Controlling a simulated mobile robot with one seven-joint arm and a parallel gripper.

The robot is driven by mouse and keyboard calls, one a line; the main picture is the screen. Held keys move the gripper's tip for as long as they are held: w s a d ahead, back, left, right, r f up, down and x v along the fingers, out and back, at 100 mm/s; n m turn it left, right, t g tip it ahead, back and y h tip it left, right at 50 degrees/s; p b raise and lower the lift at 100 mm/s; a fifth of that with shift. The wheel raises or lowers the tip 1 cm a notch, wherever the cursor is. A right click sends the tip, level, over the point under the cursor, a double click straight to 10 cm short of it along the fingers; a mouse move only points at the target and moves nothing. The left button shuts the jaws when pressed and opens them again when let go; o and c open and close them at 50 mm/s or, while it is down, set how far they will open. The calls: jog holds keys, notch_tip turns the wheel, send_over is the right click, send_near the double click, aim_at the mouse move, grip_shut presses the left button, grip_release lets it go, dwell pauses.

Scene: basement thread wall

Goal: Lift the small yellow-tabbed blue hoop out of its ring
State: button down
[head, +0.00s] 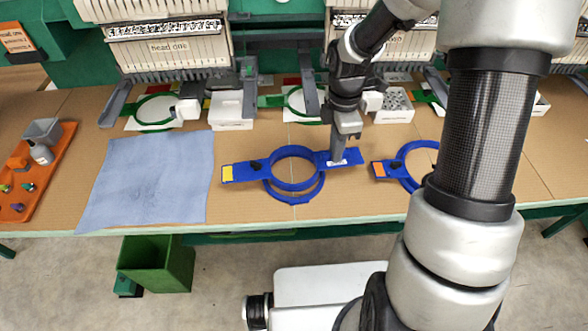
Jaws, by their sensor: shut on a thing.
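The yellow-tabbed blue hoop (242,171) shows in the head view near the middle of the table, with a yellow tab at its left end and a white label at its right end. My gripper (339,158) points down at the hoop's right end and is shut on it. The blue outer ring (301,198) shows below the hoop, nearer the table's front edge. The hoop looks offset from the ring and a little above it. The hoop covers the ring's far part, so I cannot tell whether they still touch.
An orange-tabbed blue hoop (382,169) lies to the right, partly behind my arm. A light blue cloth (150,180) lies to the left. An orange tray (50,165) stands at the far left. Embroidery heads (170,50) and white bins (232,108) stand behind.

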jog(key=shift+r, duration=0.2)
notch_tip(320, 180, up, 6)
jog(key=p, duration=0.5)
jog(key=shift+f, duration=0.1)
